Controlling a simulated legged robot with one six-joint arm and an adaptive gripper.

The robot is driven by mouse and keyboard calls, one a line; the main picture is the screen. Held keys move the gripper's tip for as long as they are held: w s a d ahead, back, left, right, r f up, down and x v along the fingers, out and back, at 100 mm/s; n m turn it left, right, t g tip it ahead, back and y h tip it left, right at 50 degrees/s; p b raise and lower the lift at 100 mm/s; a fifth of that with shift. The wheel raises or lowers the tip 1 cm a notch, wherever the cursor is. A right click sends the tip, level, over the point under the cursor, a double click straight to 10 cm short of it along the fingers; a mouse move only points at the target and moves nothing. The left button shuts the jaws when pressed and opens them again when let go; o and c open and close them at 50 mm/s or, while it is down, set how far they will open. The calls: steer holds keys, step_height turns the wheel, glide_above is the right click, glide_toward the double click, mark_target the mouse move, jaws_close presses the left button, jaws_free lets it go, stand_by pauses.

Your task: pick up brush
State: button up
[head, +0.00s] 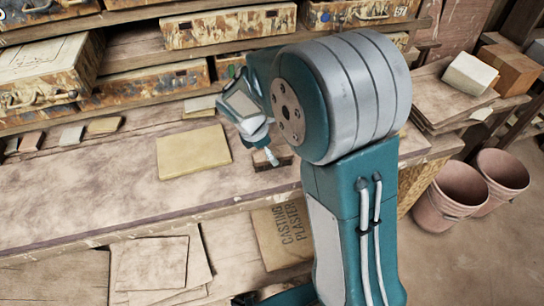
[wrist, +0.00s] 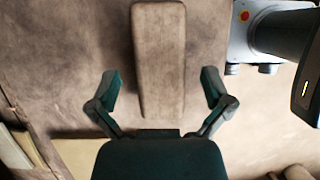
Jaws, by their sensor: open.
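A long wooden block with rounded edges, probably the brush (wrist: 159,55), lies on the worktop in the wrist view. Its near end reaches between the two fingers of my gripper (wrist: 160,92), with a gap on each side. My gripper is open and holds nothing. In the head view my gripper (head: 262,140) is low over the bench, partly hidden by my arm. A small dark brown piece (head: 286,164) shows beside its fingertip, mostly hidden; it may be the same block. No bristles are visible.
A yellowish square slab (head: 193,152) lies on the bench (head: 90,195), left of my gripper. Wooden drawers (head: 145,84) and small tiles (head: 104,125) line the back. Pinkish buckets (head: 458,193) stand on the floor at right. The bench front left is clear.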

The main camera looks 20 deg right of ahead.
steer(key=shift+x, duration=1.5)
steer(key=shift+f, duration=0.25)
steer(key=c, duration=1.3)
step_height(320, 180, up, 4)
steer(key=shift+r, duration=0.1)
steer(key=s+r, duration=0.3)
steer(key=s, duration=0.1)
steer(key=s+r, duration=0.3)
steer(key=s, duration=0.2)
steer(key=s+r, duration=0.3)
steer(key=s, duration=0.2)
steer(key=shift+a+r, duration=0.1)
steer(key=shift+r, duration=0.1)
